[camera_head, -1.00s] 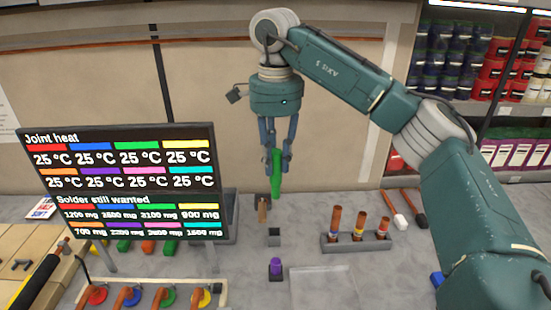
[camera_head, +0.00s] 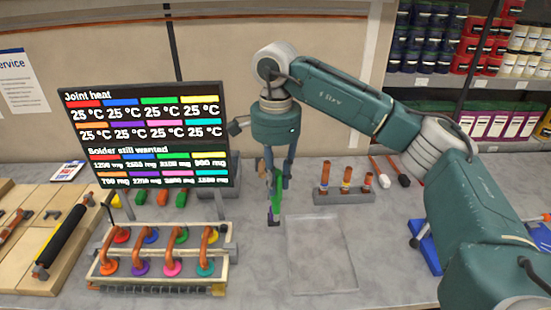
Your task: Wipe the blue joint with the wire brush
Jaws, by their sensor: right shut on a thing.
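My right gripper (camera_head: 275,185) is shut on an upright green tool (camera_head: 277,206). I cannot tell whether this is the wire brush, since its working end does not show clearly. A small purple-topped thing (camera_head: 274,218) on a dark base shows just below the green tool. I cannot tell whether they touch. The blue joint (camera_head: 151,236) is in the back row of the pipe rig (camera_head: 228,262) at the lower left, under a copper bend, well left of the gripper. My left gripper is not in view.
A display screen (camera_head: 146,137) stands behind the rig. A grey rack (camera_head: 343,197) with copper pieces is right of the gripper. White- and black-headed tools (camera_head: 384,181) lie beyond it. A clear flat sheet (camera_head: 320,252) lies in front. A black roller (camera_head: 62,236) lies at left.

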